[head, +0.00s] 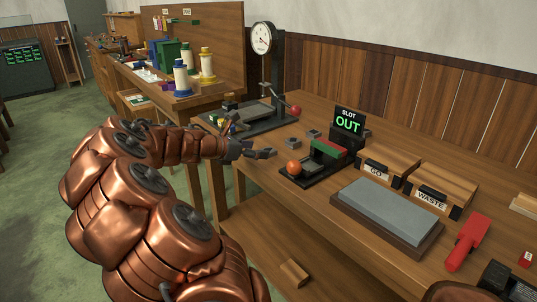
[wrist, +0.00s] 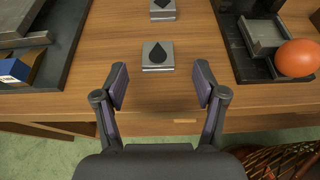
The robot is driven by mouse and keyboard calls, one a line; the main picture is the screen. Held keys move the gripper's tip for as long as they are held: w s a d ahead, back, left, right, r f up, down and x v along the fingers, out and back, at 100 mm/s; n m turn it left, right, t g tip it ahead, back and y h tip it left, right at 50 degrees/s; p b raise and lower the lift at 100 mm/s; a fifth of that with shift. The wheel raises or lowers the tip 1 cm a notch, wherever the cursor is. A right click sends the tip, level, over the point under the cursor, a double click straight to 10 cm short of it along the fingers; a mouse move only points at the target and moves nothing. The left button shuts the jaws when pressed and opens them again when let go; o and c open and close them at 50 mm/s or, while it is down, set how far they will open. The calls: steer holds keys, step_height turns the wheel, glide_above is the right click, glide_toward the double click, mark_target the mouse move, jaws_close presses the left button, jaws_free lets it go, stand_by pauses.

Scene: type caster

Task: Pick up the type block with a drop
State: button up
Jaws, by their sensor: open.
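A small grey metal type block (wrist: 158,63) with a black drop on its top face lies on the wooden bench, straight ahead of my gripper (wrist: 160,84) in the wrist view. My gripper is open and empty, its two fingers spread wider than the block and short of it. A second grey block (wrist: 162,15) lies beyond; its dark mark is cut off by the picture's top edge.
A dark fixture with an orange ball (wrist: 297,58) stands right of the blocks. A dial gauge stand (head: 263,40) is behind, its dark base (wrist: 55,50) at left in the wrist view. A "SLOT OUT" display (head: 348,121) and a grey stone slab (head: 388,210) stand further right.

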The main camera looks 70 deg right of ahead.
mark_target(272, 148)
steer(key=shift+r+b+x, duration=0.15)
steer(key=shift+x, duration=1.3)
steer(key=shift+r+b+x, duration=0.15)
steer(key=shift+x, duration=1.3)
steer(key=shift+w+d, duration=0.1)
steer(key=shift+d, duration=0.1)
steer(key=c, duration=1.3)
jaws_close()
steer(key=shift+r, duration=0.1)
